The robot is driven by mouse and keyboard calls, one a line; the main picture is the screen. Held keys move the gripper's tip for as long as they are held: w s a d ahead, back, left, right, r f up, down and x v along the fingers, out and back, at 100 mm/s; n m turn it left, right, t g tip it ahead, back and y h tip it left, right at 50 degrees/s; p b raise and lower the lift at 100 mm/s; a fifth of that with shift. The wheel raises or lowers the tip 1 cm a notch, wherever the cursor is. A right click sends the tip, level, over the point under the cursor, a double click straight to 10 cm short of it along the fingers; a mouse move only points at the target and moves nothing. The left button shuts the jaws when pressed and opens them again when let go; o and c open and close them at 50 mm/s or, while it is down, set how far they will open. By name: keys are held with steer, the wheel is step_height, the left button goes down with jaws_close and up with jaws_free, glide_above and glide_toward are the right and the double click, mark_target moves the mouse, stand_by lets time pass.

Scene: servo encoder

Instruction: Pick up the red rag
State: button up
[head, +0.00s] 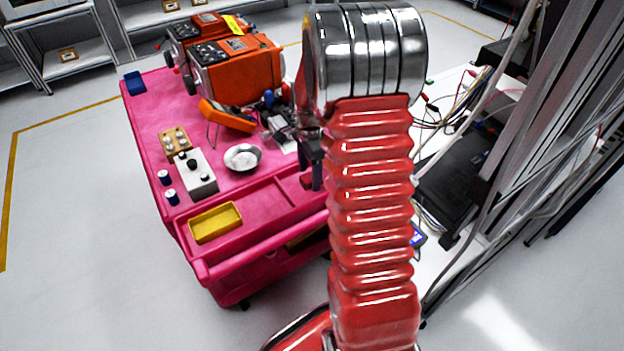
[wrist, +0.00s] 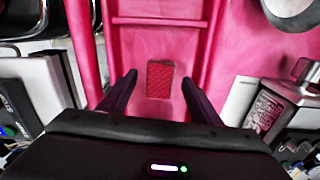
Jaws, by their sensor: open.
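The red rag (wrist: 160,78) is a small, folded, dark red rectangle in the wrist view. It lies on the pink floor of a tray compartment (wrist: 140,42) of the cart. My gripper (wrist: 159,84) is open, and its two dark fingers show to the left and right of the rag with a gap on each side. I cannot tell how high the fingers are above it. In the head view my gripper (head: 313,170) is over the right part of the cart's near tray, partly hidden by my red arm. A small dark red patch beside it may be the rag.
The pink cart (head: 150,130) bears orange machines (head: 240,75), a metal bowl (head: 243,157), a grey control box (head: 196,173) and a yellow bin (head: 215,222). Raised pink walls bound the compartment. Cables and a metal frame (head: 530,150) stand to the right of my arm.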

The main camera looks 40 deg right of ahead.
mark_target(310, 177)
steer(key=c, duration=1.1)
steer(key=shift+r, duration=0.15)
step_height(310, 177, up, 10)
steer(key=shift+f, duration=0.15)
stand_by(0.5)
